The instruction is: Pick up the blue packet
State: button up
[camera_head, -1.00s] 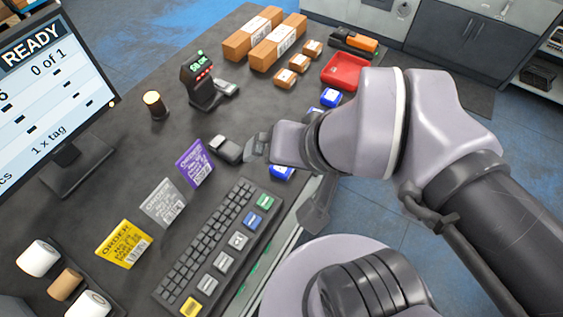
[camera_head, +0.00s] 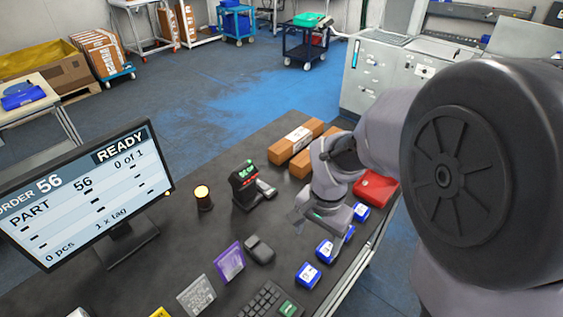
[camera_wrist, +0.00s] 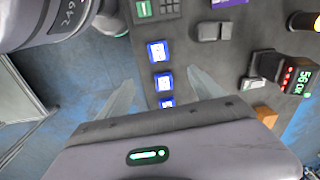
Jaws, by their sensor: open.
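Several small blue packets with white labels lie in a row along the table's right edge. In the head view they include a near one (camera_head: 308,275), a middle one (camera_head: 326,250) and a far one (camera_head: 361,212), with another partly hidden by my gripper. My gripper (camera_head: 319,229) hangs above the row, open and empty. In the wrist view my fingers (camera_wrist: 161,78) are spread either side of the row, where one packet (camera_wrist: 158,51) is beyond the fingertips and another (camera_wrist: 164,82) is between them. Height above the packets is hard to tell.
A red tray (camera_head: 377,186) and brown boxes (camera_head: 292,145) are at the far end. A scanner stand (camera_head: 246,187), an amber lamp (camera_head: 203,198), a dark mouse-like device (camera_head: 259,249), a purple card (camera_head: 229,262) and a keyboard (camera_head: 262,303) are left of the row. A monitor (camera_head: 85,195) stands at left.

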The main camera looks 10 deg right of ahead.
jog(key=b, duration=0.4)
send_over(308, 273)
jog(key=shift+g, duration=0.3)
jog(key=f, duration=0.9)
jog(key=d+f, duration=0.1)
jog(key=f, duration=0.3)
jog(key=shift+f, duration=0.35)
jog(key=f, duration=0.2)
jog(key=f+b, duration=0.1)
jog(key=f, duration=0.1)
jog(key=a+f, duration=0.1)
jog(key=f, duration=0.1)
jog(key=shift+s+r, duration=0.1)
jog(key=shift+r, duration=0.05)
jog(key=c, duration=1.6)
jog(key=shift+r, duration=0.1)
